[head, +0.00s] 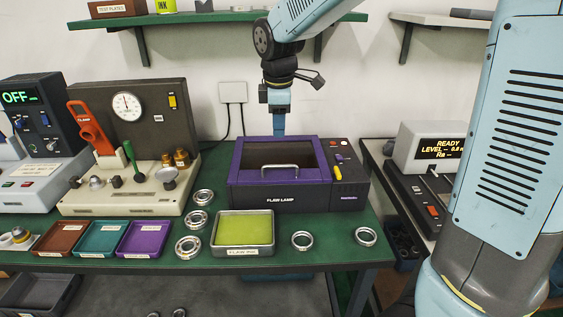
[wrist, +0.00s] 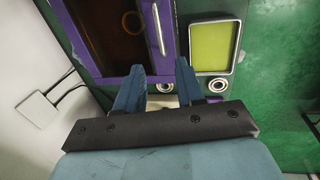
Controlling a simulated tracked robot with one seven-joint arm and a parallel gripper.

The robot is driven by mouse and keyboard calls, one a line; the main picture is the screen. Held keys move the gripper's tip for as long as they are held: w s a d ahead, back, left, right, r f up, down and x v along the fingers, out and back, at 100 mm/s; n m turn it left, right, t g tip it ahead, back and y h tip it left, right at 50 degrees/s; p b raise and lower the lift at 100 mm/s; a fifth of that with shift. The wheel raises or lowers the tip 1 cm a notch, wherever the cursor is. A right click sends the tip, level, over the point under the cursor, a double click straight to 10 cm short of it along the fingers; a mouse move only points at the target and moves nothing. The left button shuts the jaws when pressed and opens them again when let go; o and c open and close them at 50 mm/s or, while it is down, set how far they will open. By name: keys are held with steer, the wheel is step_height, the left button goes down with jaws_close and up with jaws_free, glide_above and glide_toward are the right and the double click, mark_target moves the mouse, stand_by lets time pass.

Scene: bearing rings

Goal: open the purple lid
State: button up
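The purple lid (head: 235,162) lies shut on top of the dark flaw lamp box, with a dark window in its frame and a silver bar handle (head: 280,167) along its front. In the wrist view the lid (wrist: 140,72) is at upper left, with the handle (wrist: 160,28) at its right side. My gripper (head: 279,132) points down at the lid's back edge in the head view, apart from the handle. In the wrist view my gripper (wrist: 157,72) has its two fingers spread with nothing held between them.
A flaw pit tray (head: 243,251) with a yellow-green floor stands in front of the lamp. Several bearing rings (head: 302,240) lie around it. A gauge panel (head: 130,135) stands at left, a readout unit (head: 432,147) at right. A green shelf (head: 215,18) hangs above, near my arm.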

mark_target(281, 166)
steer(key=w+f, duration=0.1)
steer(key=f, duration=0.7)
steer(key=w+f, duration=0.1)
steer(key=f, duration=0.4)
steer(key=shift+w+d, duration=0.25)
steer(key=shift+w, duration=0.05)
jaws_close()
steer(key=shift+d, duration=0.1)
